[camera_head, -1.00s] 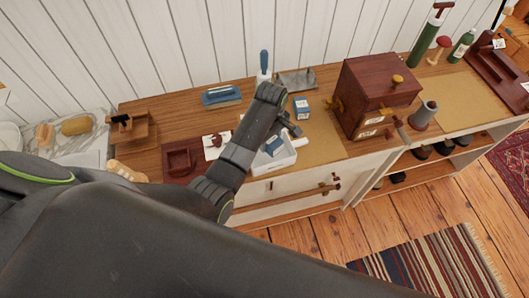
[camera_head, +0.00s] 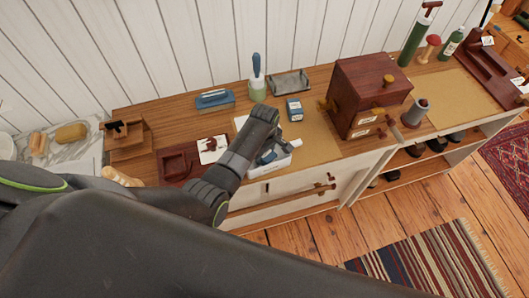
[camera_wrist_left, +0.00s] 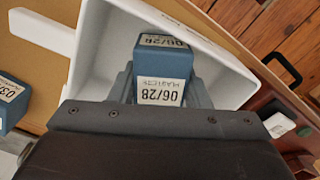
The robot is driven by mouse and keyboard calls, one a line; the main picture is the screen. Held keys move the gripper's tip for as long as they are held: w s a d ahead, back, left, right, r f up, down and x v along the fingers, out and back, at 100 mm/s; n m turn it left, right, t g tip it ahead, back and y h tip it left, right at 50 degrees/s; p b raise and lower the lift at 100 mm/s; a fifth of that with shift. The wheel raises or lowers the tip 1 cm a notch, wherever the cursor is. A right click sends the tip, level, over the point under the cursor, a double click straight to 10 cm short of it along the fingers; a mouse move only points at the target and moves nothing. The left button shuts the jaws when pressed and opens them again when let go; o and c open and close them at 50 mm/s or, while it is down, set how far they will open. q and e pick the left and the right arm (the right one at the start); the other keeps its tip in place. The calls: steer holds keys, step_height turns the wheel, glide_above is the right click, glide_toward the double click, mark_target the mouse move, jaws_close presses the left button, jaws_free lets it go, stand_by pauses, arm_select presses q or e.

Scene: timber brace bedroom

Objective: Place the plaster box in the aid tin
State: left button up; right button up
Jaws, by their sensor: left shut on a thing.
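The plaster box is a blue box with white labels reading 06/28 (camera_wrist_left: 163,60), and my left gripper (camera_wrist_left: 160,88) is shut on it. The aid tin is a white open container with a handle (camera_wrist_left: 88,50). In the wrist view the held box is over the tin's opening, within its walls; I cannot tell whether it touches the floor. In the head view the tin (camera_head: 285,160) is partly hidden by my left arm, and the gripper (camera_head: 281,147) is at it. A second blue labelled box (camera_head: 294,109) stands apart behind the tin. My right gripper is not in view.
A dark red drawer cabinet (camera_head: 365,95) stands right of the tin. Behind are a metal tray (camera_head: 289,82), a blue-handled brush in a holder (camera_head: 257,80) and a blue-handled tool (camera_head: 214,99). A dark red wooden tray (camera_head: 178,162) is at left. Bare tan mat lies right of the tin.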

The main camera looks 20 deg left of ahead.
arm_select(q)
steer(key=o, duration=1)
steer(key=shift+f, duration=0.1)
step_height(320, 180, up, 11)
steer(key=shift+w+r, duration=0.1)
steer(key=shift+r, duration=0.6)
